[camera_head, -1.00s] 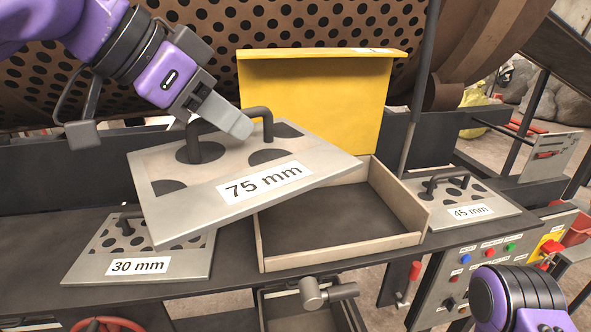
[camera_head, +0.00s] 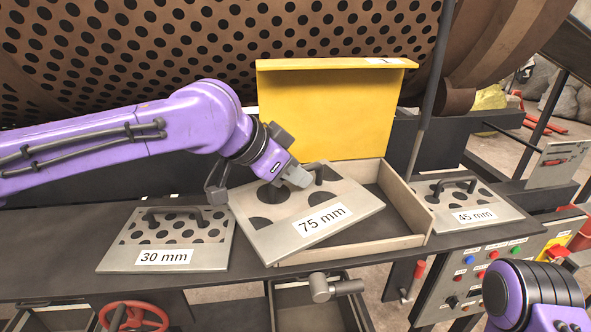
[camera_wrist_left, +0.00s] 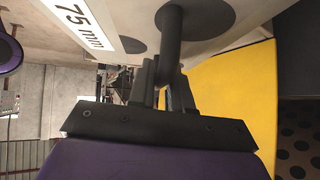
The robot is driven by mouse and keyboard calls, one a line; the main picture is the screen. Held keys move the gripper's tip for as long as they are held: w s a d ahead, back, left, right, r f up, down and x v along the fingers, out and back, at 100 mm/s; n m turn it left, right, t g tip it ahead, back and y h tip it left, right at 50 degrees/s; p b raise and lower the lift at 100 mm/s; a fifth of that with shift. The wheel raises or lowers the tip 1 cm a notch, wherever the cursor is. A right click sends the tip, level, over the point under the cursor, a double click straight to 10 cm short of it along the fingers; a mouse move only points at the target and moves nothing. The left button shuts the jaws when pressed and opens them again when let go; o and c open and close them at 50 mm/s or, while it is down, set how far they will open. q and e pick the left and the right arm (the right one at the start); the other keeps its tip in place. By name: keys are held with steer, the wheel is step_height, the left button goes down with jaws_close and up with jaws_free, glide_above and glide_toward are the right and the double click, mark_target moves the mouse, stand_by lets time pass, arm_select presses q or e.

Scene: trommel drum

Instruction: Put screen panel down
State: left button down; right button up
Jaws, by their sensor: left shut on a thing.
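The 75 mm screen panel (camera_head: 345,209) is a grey plate with large dark holes, a white label and a dark handle. My left gripper (camera_head: 297,177) is shut on its handle. The panel is tilted and overlaps the left part of the open wooden tray (camera_head: 412,205), hiding that part. I cannot tell whether it touches the tray's rim. In the left wrist view the handle (camera_wrist_left: 173,45) runs between the fingers, with the panel (camera_wrist_left: 240,15) beyond. My right gripper is not in view.
A yellow lid (camera_head: 330,110) stands upright behind the tray. The 30 mm panel (camera_head: 175,242) lies on the bench to the left, and the 45 mm panel (camera_head: 468,214) lies to the right. A control panel with buttons (camera_head: 490,258) is at the lower right.

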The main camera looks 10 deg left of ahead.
arm_select(q)
steer(key=shift+w+f, duration=0.1)
steer(key=shift+f, duration=0.05)
steer(key=shift+s+f+b, duration=0.3)
steer(key=shift+s+b, duration=0.05)
steer(key=shift+b, duration=0.05)
steer(key=c, duration=1.1)
jaws_free()
steer(key=shift+w+f, duration=0.1)
steer(key=shift+w, duration=0.05)
steer(key=shift+o, duration=0.2)
